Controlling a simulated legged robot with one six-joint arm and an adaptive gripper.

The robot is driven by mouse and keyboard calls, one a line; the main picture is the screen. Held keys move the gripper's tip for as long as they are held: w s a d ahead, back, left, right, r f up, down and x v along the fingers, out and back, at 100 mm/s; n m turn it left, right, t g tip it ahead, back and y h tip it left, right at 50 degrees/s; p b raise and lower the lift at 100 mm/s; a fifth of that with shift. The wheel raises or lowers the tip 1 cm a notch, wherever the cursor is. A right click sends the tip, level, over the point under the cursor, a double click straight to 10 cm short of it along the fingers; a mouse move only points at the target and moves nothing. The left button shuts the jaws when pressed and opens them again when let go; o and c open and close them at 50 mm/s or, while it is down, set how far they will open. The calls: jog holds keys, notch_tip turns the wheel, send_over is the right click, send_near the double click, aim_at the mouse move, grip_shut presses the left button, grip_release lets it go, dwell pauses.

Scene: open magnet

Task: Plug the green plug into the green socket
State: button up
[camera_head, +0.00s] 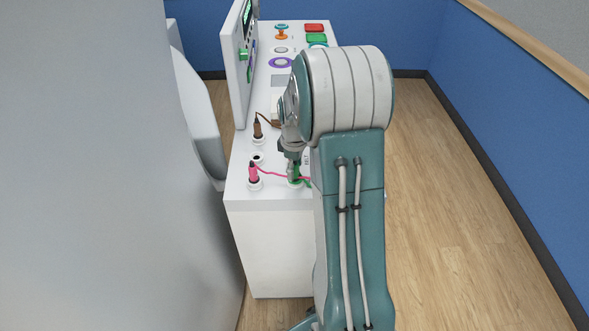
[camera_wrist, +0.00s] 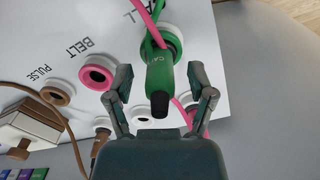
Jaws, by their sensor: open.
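The green plug (camera_wrist: 160,75) lies between the two fingers of my gripper (camera_wrist: 163,96) in the wrist view. Its black end points toward the gripper's base, and a green cable runs from its other end. My gripper is open, with a finger on each side of the plug. The green socket (camera_wrist: 179,44), by the CALL label, is partly behind the plug. I cannot tell whether the plug is seated in anything. In the head view my gripper (camera_head: 293,164) is low over the console's near end, with a little of the green plug (camera_head: 294,173) showing.
A pink plug (camera_head: 253,172) and a brown plug (camera_head: 257,129) stand upright on the white console (camera_head: 270,206). The pink BELT socket (camera_wrist: 98,73) and brown PULSE socket (camera_wrist: 57,93) look empty. Pink cable passes close beside the green plug. A screen panel (camera_head: 240,62) rises at left.

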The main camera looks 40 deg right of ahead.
notch_tip(320, 180, up, 11)
jog(key=shift+r, duration=0.15)
jog(key=shift+s+a+r, duration=0.1)
jog(key=shift+a+r, duration=0.15)
jog(key=shift+a, duration=0.1)
jog(key=s+a+r+m+t, duration=0.3)
jog(key=s+a+r, duration=0.5)
jog(key=a, duration=0.4)
jog(key=s+a+m+t, duration=0.2)
jog(key=s+a, duration=0.6)
jog(key=s, duration=0.4)
jog(key=shift+s+a+m+t, duration=0.15)
jog(key=shift+a+m+t, duration=0.2)
jog(key=shift+m, duration=0.45)
jog(key=shift+f, duration=0.1)
